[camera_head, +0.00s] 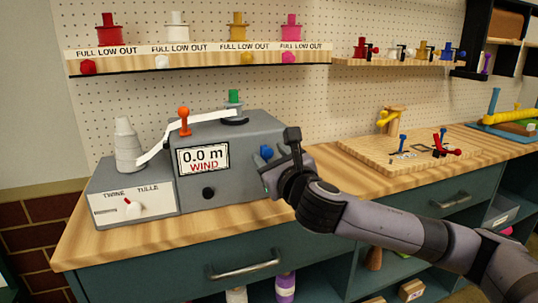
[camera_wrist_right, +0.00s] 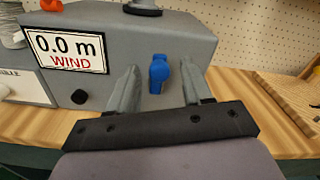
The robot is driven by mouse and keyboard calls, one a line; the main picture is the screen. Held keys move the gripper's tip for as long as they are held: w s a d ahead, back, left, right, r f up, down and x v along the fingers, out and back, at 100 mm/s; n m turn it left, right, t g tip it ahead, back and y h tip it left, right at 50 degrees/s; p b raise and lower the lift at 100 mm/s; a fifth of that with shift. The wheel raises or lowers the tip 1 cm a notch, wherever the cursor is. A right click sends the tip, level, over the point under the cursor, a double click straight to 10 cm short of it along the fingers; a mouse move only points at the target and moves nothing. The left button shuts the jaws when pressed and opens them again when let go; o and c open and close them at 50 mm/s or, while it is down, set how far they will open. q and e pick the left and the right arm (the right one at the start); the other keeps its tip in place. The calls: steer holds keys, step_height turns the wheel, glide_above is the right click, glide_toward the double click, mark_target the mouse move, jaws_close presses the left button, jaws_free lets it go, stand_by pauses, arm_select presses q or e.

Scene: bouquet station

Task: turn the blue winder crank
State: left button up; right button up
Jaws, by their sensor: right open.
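The blue winder crank (camera_head: 266,152) sticks out from the front right part of the grey winder box (camera_head: 240,135). In the right wrist view the crank (camera_wrist_right: 158,73) stands between the two fingers of my right gripper (camera_wrist_right: 158,88). The fingers are open, with a gap on both sides of the crank, so no grip shows. In the head view my right gripper (camera_head: 268,172) is in front of the box's right side and partly hides it. The box's display reads 0.0 m WIND. My left gripper is not in view.
A white cone of twine (camera_head: 128,147) stands on a low selector box (camera_head: 135,205) at the left. An orange lever (camera_head: 184,120) and a green peg (camera_head: 234,97) top the winder. A wooden board with tools (camera_head: 395,155) lies to the right. A spool shelf (camera_head: 190,58) hangs above.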

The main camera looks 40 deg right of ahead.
steer(key=shift+x, duration=0.8)
jaws_close()
steer(key=shift+d+m, duration=0.2)
steer(key=shift+m, duration=0.3)
